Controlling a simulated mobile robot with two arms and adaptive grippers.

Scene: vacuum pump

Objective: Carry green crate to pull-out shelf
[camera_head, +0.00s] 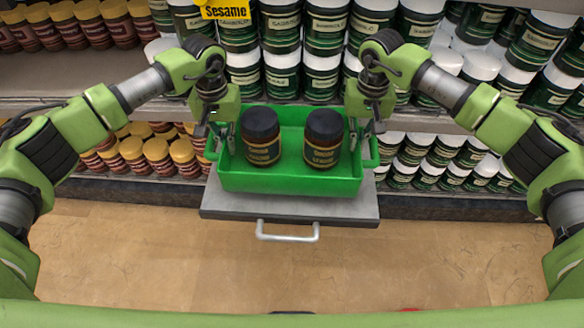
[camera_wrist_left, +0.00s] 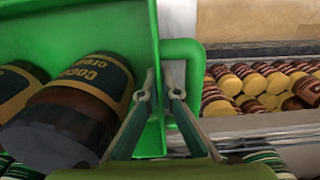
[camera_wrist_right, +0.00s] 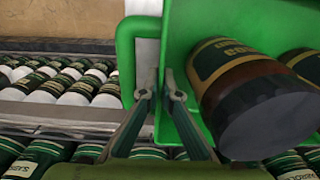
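The green crate (camera_head: 290,180) is at the centre of the head view, level, over the grey pull-out shelf (camera_head: 215,207). I cannot tell whether its base touches the shelf. Two dark-lidded jars (camera_head: 262,138) (camera_head: 323,140) stand in the crate. My left gripper (camera_head: 225,140) is at the crate's left end, and in the left wrist view its fingers (camera_wrist_left: 161,82) pinch the side wall. My right gripper (camera_head: 362,138) is at the right end, and in the right wrist view its fingers (camera_wrist_right: 160,82) pinch the opposite wall.
The shelf's silver handle (camera_head: 288,236) sticks out over the clear floor (camera_head: 150,250). Green-labelled jars (camera_head: 325,75) fill the rack behind the crate. Gold-lidded jars (camera_head: 155,152) stand on the lower left rack, and more green-labelled jars (camera_head: 440,155) on the lower right.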

